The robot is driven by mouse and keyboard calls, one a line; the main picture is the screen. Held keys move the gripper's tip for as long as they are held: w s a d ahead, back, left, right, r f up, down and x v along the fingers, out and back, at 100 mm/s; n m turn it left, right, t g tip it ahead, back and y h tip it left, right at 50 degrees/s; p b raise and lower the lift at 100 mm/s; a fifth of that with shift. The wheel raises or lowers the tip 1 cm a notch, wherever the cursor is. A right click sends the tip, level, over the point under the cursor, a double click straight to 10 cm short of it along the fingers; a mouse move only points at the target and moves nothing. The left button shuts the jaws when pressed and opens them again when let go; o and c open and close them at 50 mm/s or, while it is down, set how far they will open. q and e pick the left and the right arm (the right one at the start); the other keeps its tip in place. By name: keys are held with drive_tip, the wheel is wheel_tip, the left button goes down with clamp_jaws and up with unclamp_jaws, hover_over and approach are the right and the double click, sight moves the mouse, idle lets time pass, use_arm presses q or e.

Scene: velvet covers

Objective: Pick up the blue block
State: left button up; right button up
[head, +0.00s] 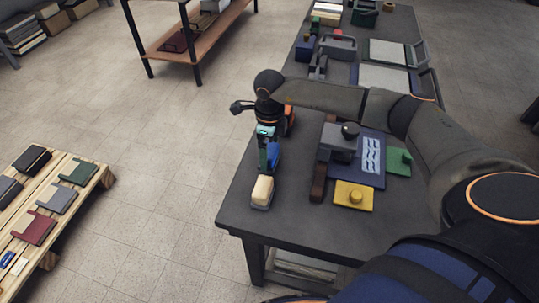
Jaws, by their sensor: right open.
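My left gripper is not in view.
The dark table (240,205) also holds a yellow block (354,196), a green piece (398,161), a dark blue panel (374,150) and a brown bar (318,182) to the right. A wooden pallet (52,225) with several covers stands at left. Floor between is clear.

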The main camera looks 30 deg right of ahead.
drive_tip(key=shift+r, duration=0.1)
drive_tip(key=c, duration=1.2)
drive_tip(key=shift+r, duration=0.1)
drive_tip(key=shift+c, duration=0.2)
drive_tip(key=shift+r, duration=0.6)
drive_tip(key=s+d+r+b, duration=0.2)
drive_tip(key=s+d+r, duration=0.4)
drive_tip(key=s+r, duration=0.5)
drive_tip(key=shift+s+r, duration=0.25)
drive_tip(key=shift+s, duration=0.6)
